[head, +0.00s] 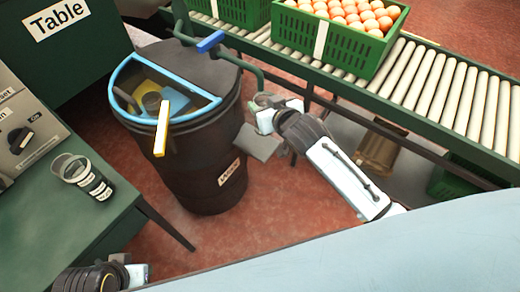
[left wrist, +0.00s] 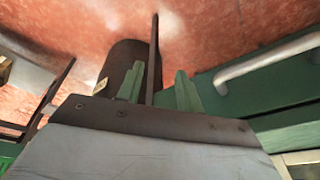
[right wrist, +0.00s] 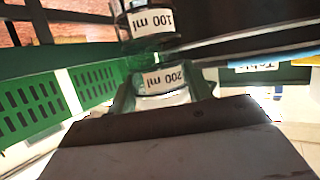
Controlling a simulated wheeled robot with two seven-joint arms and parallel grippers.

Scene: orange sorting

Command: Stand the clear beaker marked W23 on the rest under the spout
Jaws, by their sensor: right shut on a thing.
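My right gripper (head: 262,112) is shut on a clear beaker (right wrist: 165,85), beside the waste bin and above the floor. The right wrist view shows "200 ml" and "100 ml" print at the jaws; no W23 mark can be read. Another clear beaker (head: 84,176) with black and white bands stands upright on the green table (head: 62,222) at left; its mark is too small to read. My left gripper (head: 138,272) is low at the table's front right. Its fingers (left wrist: 158,90) are apart and empty. I cannot make out the spout or its rest.
A grey panel with knobs (head: 22,135) stands on the table's left edge. A black waste bin (head: 205,170) with a blue rim stands between table and roller conveyor (head: 440,95). A green crate of oranges (head: 335,40) sits on the conveyor. Open red floor lies below the bin.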

